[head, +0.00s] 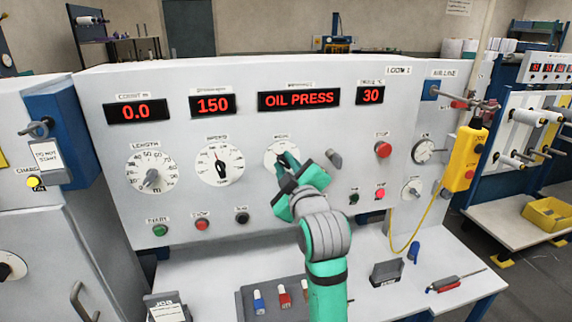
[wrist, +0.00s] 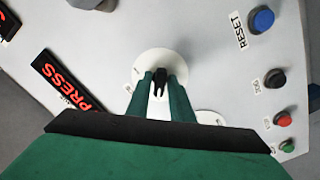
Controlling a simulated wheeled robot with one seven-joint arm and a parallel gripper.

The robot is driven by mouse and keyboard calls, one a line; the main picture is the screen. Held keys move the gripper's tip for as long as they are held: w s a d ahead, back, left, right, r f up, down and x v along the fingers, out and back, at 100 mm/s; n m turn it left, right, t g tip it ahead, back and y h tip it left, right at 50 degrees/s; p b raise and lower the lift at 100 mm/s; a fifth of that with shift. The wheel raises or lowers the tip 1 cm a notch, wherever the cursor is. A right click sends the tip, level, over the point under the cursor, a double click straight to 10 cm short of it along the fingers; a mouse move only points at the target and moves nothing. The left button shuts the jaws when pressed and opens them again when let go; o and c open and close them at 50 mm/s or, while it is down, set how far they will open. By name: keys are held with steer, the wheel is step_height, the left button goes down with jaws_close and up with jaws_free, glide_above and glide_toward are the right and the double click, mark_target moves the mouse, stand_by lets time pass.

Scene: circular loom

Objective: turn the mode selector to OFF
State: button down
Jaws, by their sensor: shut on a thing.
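The mode selector (head: 273,152) is a white round dial on the loom's grey panel, below the red OIL PRESS display (head: 299,98). My gripper (head: 288,163) reaches it from the lower right and hides much of its knob and markings. In the wrist view the white dial (wrist: 157,58) is near the middle, with the dark knob (wrist: 158,77) between my two green fingers. My gripper (wrist: 160,84) is shut on this knob. I cannot read which mode the knob points to.
The speed dial (head: 219,163) is left of the selector. A dark knob (head: 333,158) and the red stop button (head: 383,150) are close on the right. A yellow pendant (head: 464,158) hangs at the right edge. Several small items lie on the shelf below (head: 215,270).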

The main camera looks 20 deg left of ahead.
steer(key=c, duration=1.8)
jaws_free()
steer(key=shift+a, duration=0.1)
steer(key=shift+o, duration=0.2)
steer(key=v, duration=0.7)
